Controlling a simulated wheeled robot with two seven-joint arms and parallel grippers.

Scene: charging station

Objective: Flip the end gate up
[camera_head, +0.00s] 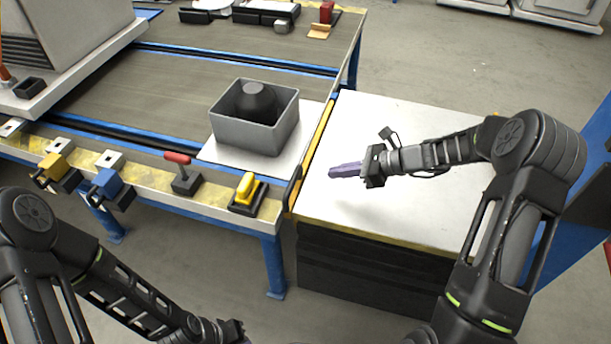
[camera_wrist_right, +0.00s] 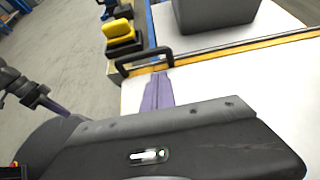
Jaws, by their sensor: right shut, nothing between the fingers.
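The end gate (camera_head: 318,140) is a narrow yellow bar along the seam between the blue-framed table and the white-topped cabinet. It looks low, about level with the tops. A black handle (camera_head: 292,190) is at its near end; in the right wrist view the handle (camera_wrist_right: 143,58) arches beside the yellow bar (camera_wrist_right: 235,47). My right gripper (camera_head: 332,171), with purple fingers, is shut and empty over the white top, right of the gate and apart from the handle. Its fingers also show in the right wrist view (camera_wrist_right: 158,85). My left gripper (camera_head: 232,330) is low at the bottom edge, its fingers unclear.
A grey open box (camera_head: 228,131) with a dark part inside stands on the table left of the gate. A yellow switch (camera_head: 247,188) and a red-handled lever (camera_head: 182,175) sit along the table's front edge. The white cabinet top (camera_head: 390,215) is otherwise clear.

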